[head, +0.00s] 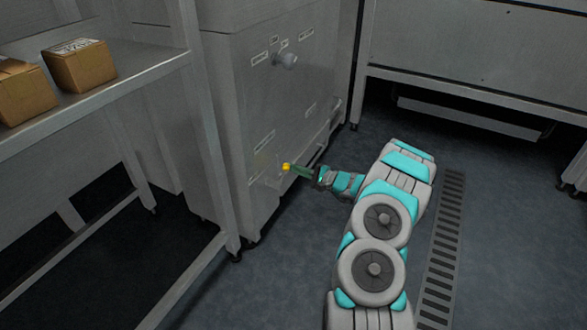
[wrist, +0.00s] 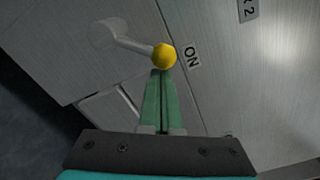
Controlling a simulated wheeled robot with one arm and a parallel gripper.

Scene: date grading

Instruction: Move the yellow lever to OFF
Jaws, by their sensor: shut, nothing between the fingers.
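The yellow lever has a yellow ball knob (wrist: 163,55) on a bent grey arm (wrist: 130,43) that runs left to a round pivot on a grey metal panel. An ON label (wrist: 193,55) is just right of the knob; I see no OFF label. My gripper (wrist: 160,75) has its green fingers shut, with the tips right at the knob; I cannot tell whether they touch it. In the head view the yellow knob (head: 286,167) shows low on the grey cabinet, with my gripper (head: 293,169) beside it on the right. The lever arm is too small to make out there.
The cabinet front (head: 285,95) carries a round grey knob (head: 287,60) higher up and several small labels. A metal shelf (head: 130,75) with cardboard boxes (head: 80,66) stands at left. A floor grate (head: 440,250) lies right of my arm, with open floor around it.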

